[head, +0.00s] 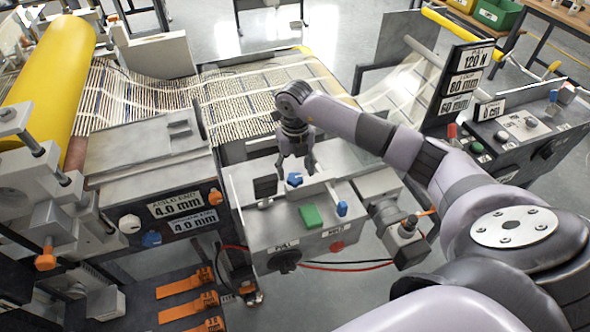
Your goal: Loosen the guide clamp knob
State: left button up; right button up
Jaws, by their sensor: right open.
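My right gripper (296,168) points down over the grey guide unit in the middle of the head view. Its fingers are apart, with no object seen held between them. A blue knob (294,180) shows just below and between the fingertips; I cannot tell whether they touch it. A second blue knob (342,208) stands farther right on the same unit, clear of the gripper. No label shows which of the two is the guide clamp knob. My left gripper is not in view.
A green block (311,216) sits on the unit, with a black dial (285,261) and red button (337,246) on its front. The mesh web (255,95) runs behind. A yellow roller (50,75) stands left. An upright sign panel (463,80) stands right.

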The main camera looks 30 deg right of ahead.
aim_at(295, 179)
jog(key=shift+f, duration=1.3)
jog(key=shift+c, duration=0.4)
jog(key=c, duration=1.1)
